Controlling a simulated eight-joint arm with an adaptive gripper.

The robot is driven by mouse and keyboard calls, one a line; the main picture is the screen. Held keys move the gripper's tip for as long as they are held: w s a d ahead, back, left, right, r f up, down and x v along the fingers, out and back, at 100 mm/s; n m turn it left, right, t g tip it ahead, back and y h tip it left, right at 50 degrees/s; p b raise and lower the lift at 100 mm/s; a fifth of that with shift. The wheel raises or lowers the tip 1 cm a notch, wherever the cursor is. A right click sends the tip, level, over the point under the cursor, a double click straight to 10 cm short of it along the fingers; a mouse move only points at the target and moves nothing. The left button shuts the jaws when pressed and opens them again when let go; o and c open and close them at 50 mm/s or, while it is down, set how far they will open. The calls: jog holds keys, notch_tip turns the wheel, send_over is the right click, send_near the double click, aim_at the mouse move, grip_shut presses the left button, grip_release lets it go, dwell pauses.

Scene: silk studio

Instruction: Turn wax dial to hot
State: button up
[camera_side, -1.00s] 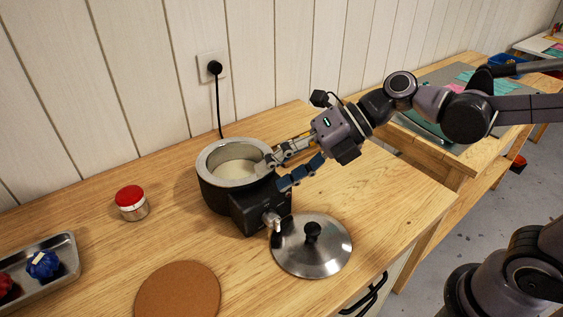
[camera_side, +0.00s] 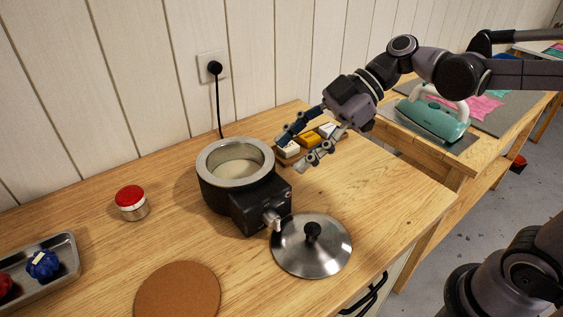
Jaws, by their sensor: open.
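The wax pot (camera_side: 212,190) is black with a steel rim and stands on the wooden counter, open, with pale wax (camera_side: 238,172) inside. A black control box (camera_side: 248,208) juts from its front right side. A silver knob-like part (camera_side: 272,218) sticks out of the box's front; I cannot read its setting. My gripper (camera_side: 292,154) is open and empty in the air, behind and to the right of the control box, apart from the knob. Its two fingers point left and down.
A steel lid (camera_side: 312,258) lies just right of the knob. Wax blocks (camera_side: 308,138) sit behind my gripper. A cork mat (camera_side: 178,292), a red-lidded jar (camera_side: 131,203) and a metal tray (camera_side: 66,262) lie left. A teal iron (camera_side: 432,118) stands on the other table.

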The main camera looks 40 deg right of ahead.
aim_at(280, 213)
jog(key=d+m+g+y, duration=0.15)
jog(key=d+m, duration=0.35)
jog(key=m, duration=1.3)
notch_tip(280, 213, down, 9)
jog(key=shift+g+h, duration=0.25)
jog(key=shift+g, duration=0.1)
jog(key=x, duration=1)
jog(key=shift+s+a, duration=0.2)
jog(key=shift+a, duration=0.05)
grip_shut()
